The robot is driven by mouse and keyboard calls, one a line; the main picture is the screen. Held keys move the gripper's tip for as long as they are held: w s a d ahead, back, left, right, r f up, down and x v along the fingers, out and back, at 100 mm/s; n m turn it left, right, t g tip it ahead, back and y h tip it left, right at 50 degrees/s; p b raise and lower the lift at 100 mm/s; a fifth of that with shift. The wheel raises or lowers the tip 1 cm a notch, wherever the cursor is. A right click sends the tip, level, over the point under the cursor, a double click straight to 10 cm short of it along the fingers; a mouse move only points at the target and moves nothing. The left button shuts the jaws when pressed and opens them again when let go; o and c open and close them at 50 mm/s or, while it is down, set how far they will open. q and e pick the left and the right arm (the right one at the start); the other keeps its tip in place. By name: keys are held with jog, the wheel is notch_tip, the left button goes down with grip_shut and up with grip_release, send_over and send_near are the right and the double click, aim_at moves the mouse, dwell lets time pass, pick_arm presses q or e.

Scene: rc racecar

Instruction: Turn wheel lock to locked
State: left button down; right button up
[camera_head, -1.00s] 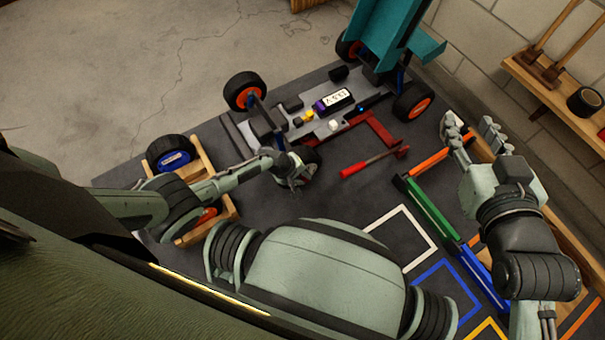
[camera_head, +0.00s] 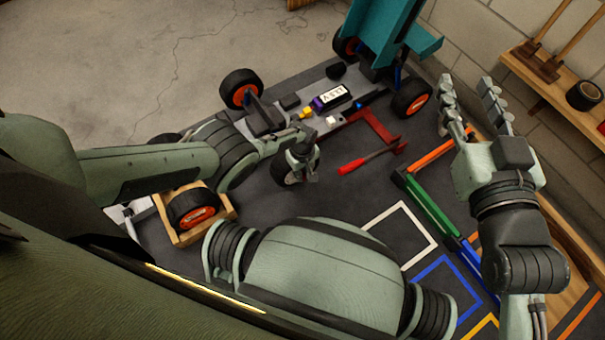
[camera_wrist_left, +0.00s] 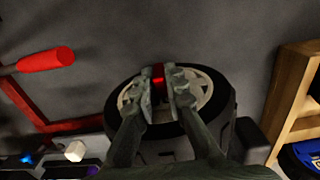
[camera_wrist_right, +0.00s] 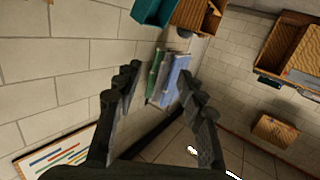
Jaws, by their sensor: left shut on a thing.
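The near-side wheel (camera_wrist_left: 222,120) of the car has a black tyre and a pale rim. It also shows in the head view (camera_head: 281,174), partly behind my left gripper. A small red wheel lock (camera_wrist_left: 158,76) sits at the middle of the rim, between my left fingers. My left gripper (camera_wrist_left: 160,90) is shut on it; in the head view this gripper (camera_head: 303,165) is at the wheel's outer face. The lock itself is hidden in the head view, and its exact turn angle cannot be told. My right gripper (camera_head: 476,100) is open and empty, away from the car.
A red jack (camera_head: 378,128) with its handle lies beside the car chassis (camera_head: 290,102). A wooden wheel rack (camera_head: 225,208) stands near my left arm. Coloured bars (camera_head: 430,212) and taped squares lie on the dark mat (camera_head: 350,195).

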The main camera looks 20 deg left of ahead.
jog(key=shift+a+r+t+y, duration=0.15)
jog(key=shift+a+r+t, duration=0.05)
jog(key=shift+r, duration=0.25)
jog(key=shift+a+r+t+y, duration=0.15)
jog(key=shift+a+r+t, duration=0.05)
jog(key=shift+r, duration=0.25)
pick_arm(q)
jog(key=c, duration=1.6)
grip_release()
jog(key=shift+o, duration=0.2)
jog(key=shift+r, duration=0.15)
jog(key=shift+w+r, duration=0.1)
jog(key=shift+r, duration=3.5)
